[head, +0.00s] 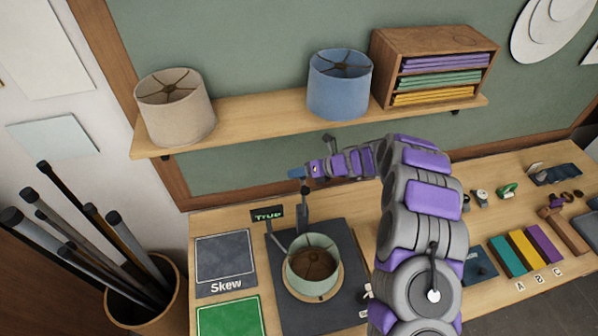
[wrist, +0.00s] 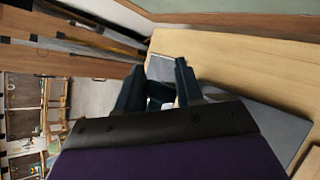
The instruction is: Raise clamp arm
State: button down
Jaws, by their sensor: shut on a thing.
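A dark upright clamp arm (head: 304,203) rises from the dark mat behind a pale green lampshade (head: 305,275). My gripper (head: 296,173) is at the top of this dark piece, its blue fingertips pointing left in the head view. In the wrist view, my gripper (wrist: 160,75) shows two dark blue fingers with a small gap, shut on a piece that is mostly hidden; it appears to be the clamp arm. The lampshade stands upright on a round wooden base (head: 337,281), with a brown interior.
A small "True" display (head: 267,214) stands left of the clamp. Skew (head: 225,262) and green (head: 228,318) pads lie at left. A shelf (head: 240,109) above holds beige (head: 175,115) and blue (head: 338,95) lampshades. A bin of tubes (head: 140,305) stands at lower left.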

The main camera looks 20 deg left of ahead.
jog(key=c, duration=1.1)
grip_release()
jog(key=shift+s+d+f, duration=0.2)
jog(key=shift+f, duration=0.35)
jog(key=shift+o, duration=1.4)
jog(key=shift+w+d, duration=0.1)
jog(key=shift+w, duration=0.05)
jog(key=shift+a+r, duration=0.2)
jog(key=shift+a, duration=0.15)
jog(key=b+v, duration=0.2)
jog(key=v, duration=1.5)
jog(key=shift+w, duration=0.25)
jog(key=shift+b, duration=0.3)
jog(key=s+d+f+n+h+b, duration=0.3)
jog(key=s+d+f+n+b, duration=0.2)
jog(key=s, duration=0.9)
jog(key=s+d+f+n+h+b, duration=0.4)
jog(key=s+d+n+b, duration=0.7)
jog(key=s, duration=0.3)
jog(key=s+d+f+n+g+h+b, duration=0.1)
jog(key=s+d+f+n+h+b, duration=0.3)
jog(key=s+d+n+b, duration=0.4)
jog(key=s+d+f+n, duration=0.1)
jog(key=s, duration=0.5)
jog(key=shift+d+f+n+b, duration=0.25)
jog(key=shift+f+n+b, duration=0.05)
jog(key=shift+b, duration=0.1)
